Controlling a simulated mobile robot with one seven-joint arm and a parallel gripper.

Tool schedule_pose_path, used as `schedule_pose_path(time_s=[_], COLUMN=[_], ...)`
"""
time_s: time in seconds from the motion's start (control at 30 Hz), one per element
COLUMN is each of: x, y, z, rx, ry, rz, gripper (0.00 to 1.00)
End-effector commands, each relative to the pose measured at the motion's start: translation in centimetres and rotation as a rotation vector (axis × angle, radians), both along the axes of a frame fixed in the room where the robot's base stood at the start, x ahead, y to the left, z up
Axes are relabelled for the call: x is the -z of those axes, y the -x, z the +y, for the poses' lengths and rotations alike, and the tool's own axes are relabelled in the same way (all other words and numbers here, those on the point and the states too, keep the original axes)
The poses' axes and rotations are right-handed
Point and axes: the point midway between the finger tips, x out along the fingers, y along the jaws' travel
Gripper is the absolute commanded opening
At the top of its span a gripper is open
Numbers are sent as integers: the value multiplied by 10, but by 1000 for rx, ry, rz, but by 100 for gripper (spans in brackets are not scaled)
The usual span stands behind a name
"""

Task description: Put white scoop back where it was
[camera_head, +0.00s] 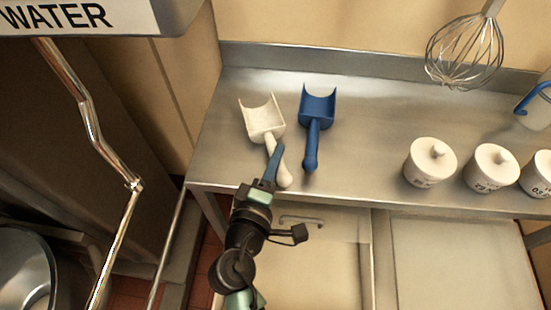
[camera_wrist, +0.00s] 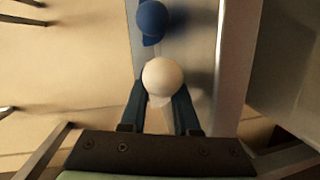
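The white scoop (camera_head: 266,126) lies on the steel counter, its open end toward the wall and its handle toward the front edge. My gripper (camera_head: 273,163) is at the handle, near the counter's front edge. In the wrist view, my gripper's fingers (camera_wrist: 160,92) stand apart on either side of the scoop's round white handle end (camera_wrist: 163,76). The handle end hides the fingertips, so I cannot tell whether they press on it. The blue scoop (camera_head: 316,108) lies just right of the white one; its handle end also shows in the wrist view (camera_wrist: 152,20).
The steel counter (camera_head: 365,135) has clear room right of the blue scoop. Several white lidded jars, one of them here (camera_head: 430,163), stand at the right. A whisk (camera_head: 465,55) hangs above the counter. Drawer fronts (camera_head: 450,255) lie below the edge. A metal pipe (camera_head: 92,125) is at left.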

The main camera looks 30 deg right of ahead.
Motion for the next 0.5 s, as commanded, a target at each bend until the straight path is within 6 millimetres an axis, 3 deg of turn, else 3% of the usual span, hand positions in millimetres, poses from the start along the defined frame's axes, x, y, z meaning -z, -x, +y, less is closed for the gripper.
schedule_pose_path(time_s=[0.4, 0.5], x=[-5, -4], y=[0, 8], z=[0, 9], rx=[0, -4], ry=[-1, 0], rz=[1, 2], gripper=[40, 40])
